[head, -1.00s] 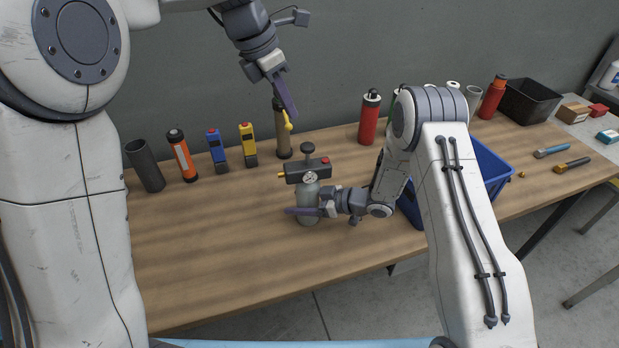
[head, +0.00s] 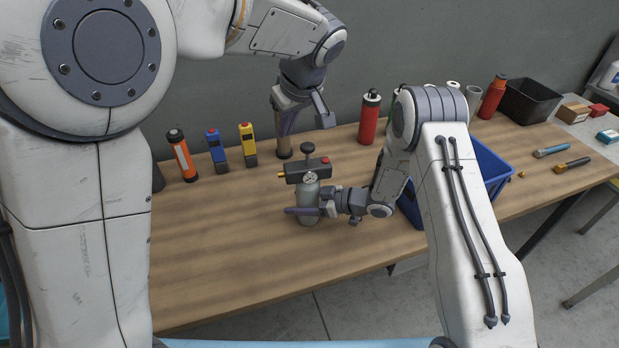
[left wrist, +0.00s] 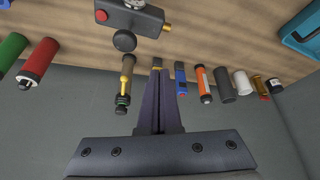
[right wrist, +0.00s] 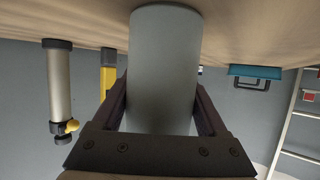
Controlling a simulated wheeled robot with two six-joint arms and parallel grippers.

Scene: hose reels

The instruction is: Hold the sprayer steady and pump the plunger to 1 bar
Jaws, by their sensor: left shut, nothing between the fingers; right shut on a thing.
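The sprayer (head: 308,192) stands upright on the table, with a grey bottle, a dark head, a small round gauge (head: 310,178) and a red button. Its black plunger knob (head: 307,148) stands raised above the head, and also shows in the left wrist view (left wrist: 124,41). My right gripper (head: 308,211) is shut around the bottle; the bottle fills the middle of the right wrist view (right wrist: 163,70). My left gripper (head: 287,128) is shut and empty, above and behind the plunger knob, apart from it. The gauge reading is too small to tell.
Behind the sprayer stand a tan-and-black cylinder (head: 284,146), yellow (head: 248,145) and blue (head: 217,150) tools, an orange torch (head: 182,155) and a red canister (head: 369,118). A blue bin (head: 490,165) is at right, partly behind my right arm. The front left tabletop is clear.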

